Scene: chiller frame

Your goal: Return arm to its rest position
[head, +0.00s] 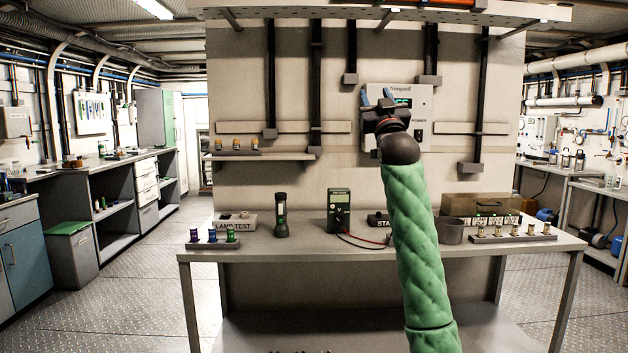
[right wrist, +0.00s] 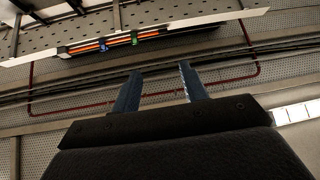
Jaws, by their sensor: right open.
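My right arm, in a green padded sleeve, reaches up from the lower right of the head view. My right gripper (head: 378,98) is raised in front of the wall box (head: 414,104) with a green display, covering part of it. In the right wrist view its two blue fingers (right wrist: 159,90) stand apart with nothing between them. They point up toward the ceiling and the overhead perforated shelf (right wrist: 190,22). Whether the gripper touches the wall box cannot be told. My left gripper is not in view.
Below the arm is a workbench (head: 290,247) with a flashlight (head: 282,215), a green multimeter (head: 339,210), a grey cup (head: 450,231) and racks of small parts (head: 513,238). A small wall shelf (head: 258,156) is at left. The floor aisle at left is clear.

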